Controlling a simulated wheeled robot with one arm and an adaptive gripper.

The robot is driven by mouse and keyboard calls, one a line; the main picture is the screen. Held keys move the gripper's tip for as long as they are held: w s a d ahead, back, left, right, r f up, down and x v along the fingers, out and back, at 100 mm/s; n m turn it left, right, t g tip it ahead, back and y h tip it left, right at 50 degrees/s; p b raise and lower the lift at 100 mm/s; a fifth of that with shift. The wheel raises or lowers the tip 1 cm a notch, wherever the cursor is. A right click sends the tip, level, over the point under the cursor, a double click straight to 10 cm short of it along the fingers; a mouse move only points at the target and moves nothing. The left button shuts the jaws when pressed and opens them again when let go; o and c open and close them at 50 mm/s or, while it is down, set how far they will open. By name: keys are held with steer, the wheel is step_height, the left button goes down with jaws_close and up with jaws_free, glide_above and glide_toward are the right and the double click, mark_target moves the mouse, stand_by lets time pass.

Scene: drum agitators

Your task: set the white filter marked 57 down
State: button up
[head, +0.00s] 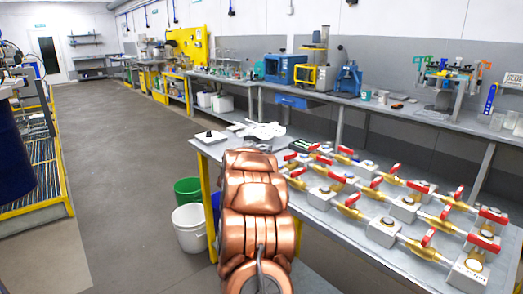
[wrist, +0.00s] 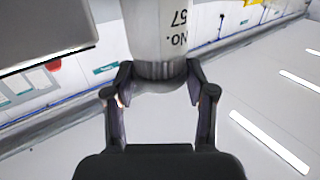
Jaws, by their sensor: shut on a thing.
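The white filter marked 57 (wrist: 158,28) shows in the wrist view as a pale cylinder with the upside-down marking "NO. 57". Its grey lower end is between the two fingers of my gripper (wrist: 161,92), which is shut on it. The filter's far end runs out of the top of the picture. In the head view my copper-coloured arm reaches toward the table, and I cannot make out the gripper or the filter clearly there.
A grey table (head: 335,238) carries several brass valves with red handles (head: 349,201) on its right side.

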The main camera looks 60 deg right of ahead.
steer(key=o, duration=1.3)
steer(key=shift+f, duration=0.1)
steer(key=shift+o, duration=0.2)
steer(key=shift+r, duration=0.2)
steer(key=b+v, duration=0.1)
steer(key=v, duration=1.1)
